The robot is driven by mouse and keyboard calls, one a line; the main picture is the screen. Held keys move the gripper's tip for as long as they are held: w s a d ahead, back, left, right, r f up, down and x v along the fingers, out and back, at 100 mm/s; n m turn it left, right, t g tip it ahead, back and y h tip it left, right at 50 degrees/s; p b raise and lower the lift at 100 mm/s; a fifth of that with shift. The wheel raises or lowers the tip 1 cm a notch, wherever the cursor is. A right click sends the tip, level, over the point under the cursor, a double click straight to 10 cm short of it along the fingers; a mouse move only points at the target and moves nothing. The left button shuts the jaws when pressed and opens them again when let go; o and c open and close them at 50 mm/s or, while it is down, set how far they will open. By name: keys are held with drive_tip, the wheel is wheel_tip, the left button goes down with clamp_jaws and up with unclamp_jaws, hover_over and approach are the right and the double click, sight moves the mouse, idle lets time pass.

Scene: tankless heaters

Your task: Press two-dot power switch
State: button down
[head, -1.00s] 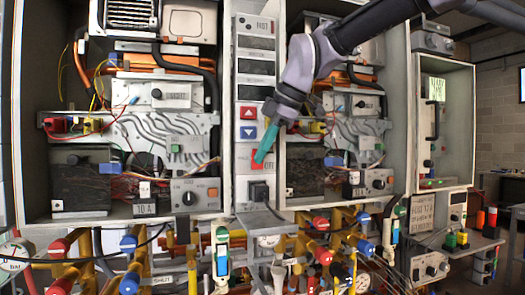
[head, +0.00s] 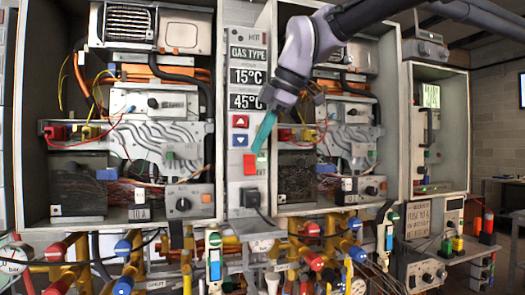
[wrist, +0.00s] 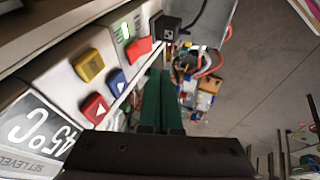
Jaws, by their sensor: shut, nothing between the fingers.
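The central control panel (head: 232,195) carries a red power switch (head: 249,164) low on its face. In the wrist view the red switch (wrist: 138,48) is left of my fingertips, beside a green lit patch (wrist: 125,32). I cannot make out any dots on it. My gripper (head: 258,149) has teal fingers, shut and empty, with the tips just above and right of the switch in the head view. The fingers (wrist: 161,78) also show closed together in the wrist view. I cannot tell whether they touch the switch. The panel displays (head: 248,76) are lit, reading 15°C and 45°C.
A red up button (head: 240,121) and blue down button (head: 240,140) sit above the switch. A black plug (head: 251,197) is below it. Open heater cabinets flank the panel. Pipes and valves with red and blue caps (head: 123,247) crowd the space below.

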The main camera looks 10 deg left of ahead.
drive_tip(key=w+v, duration=0.1)
drive_tip(key=v, duration=0.8)
drive_tip(key=shift+a+r, duration=0.15)
drive_tip(key=shift+r, duration=0.15)
